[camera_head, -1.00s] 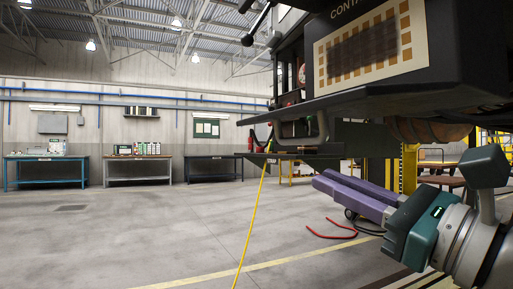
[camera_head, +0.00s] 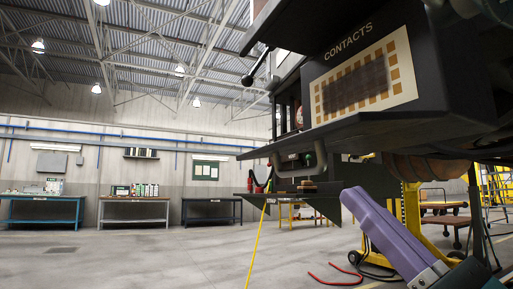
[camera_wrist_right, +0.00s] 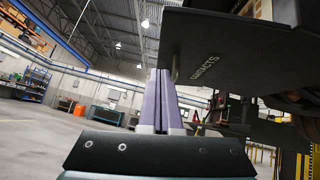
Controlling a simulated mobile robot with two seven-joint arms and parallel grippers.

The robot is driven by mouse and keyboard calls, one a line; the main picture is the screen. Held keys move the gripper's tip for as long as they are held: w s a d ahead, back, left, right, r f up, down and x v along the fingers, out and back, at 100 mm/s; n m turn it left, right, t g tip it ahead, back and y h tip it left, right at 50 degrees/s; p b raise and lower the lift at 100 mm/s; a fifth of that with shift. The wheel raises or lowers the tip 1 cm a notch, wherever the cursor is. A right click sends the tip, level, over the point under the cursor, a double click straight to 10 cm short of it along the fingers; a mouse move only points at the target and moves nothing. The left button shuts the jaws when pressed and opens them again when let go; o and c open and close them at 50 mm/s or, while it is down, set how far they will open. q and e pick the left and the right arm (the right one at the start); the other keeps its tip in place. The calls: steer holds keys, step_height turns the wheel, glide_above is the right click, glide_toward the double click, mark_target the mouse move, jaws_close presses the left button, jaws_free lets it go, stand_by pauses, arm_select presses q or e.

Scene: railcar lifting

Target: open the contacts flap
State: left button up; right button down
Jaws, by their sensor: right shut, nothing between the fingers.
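The word CONTACTS stands on a dark box (camera_head: 440,75) above a cream panel (camera_head: 405,88) with copper-coloured squares and a dark central patch. A dark flap (camera_head: 300,143) juts out below the panel, roughly level, leaving the panel exposed. In the right wrist view a dark plate (camera_wrist_right: 245,50) bearing the word CONTACTS fills the upper right. My right gripper (camera_head: 352,197) has purple fingers, shut and empty, pointing up and left below the box. In the right wrist view the fingertips (camera_wrist_right: 158,74) are beside the plate's left edge; I cannot tell whether they touch. My left gripper is out of view.
A yellow cable (camera_head: 257,245) hangs to the floor. A yellow stand (camera_head: 412,210) and red cable (camera_head: 335,275) are behind my right gripper. Workbenches (camera_head: 135,205) line the far wall. The floor at left is clear.

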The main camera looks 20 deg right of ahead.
mark_target(321, 136)
steer(key=shift+y, duration=0.3)
steer(key=r, duration=0.1)
steer(key=w+r+p, duration=0.1)
steer(key=r, duration=0.2)
steer(key=shift+w+a+r+p, duration=0.2)
steer(key=shift+w+a+p, duration=0.1)
steer(key=shift+a+p, duration=0.1)
steer(key=shift+a+r, duration=0.15)
steer(key=shift+r, duration=0.45)
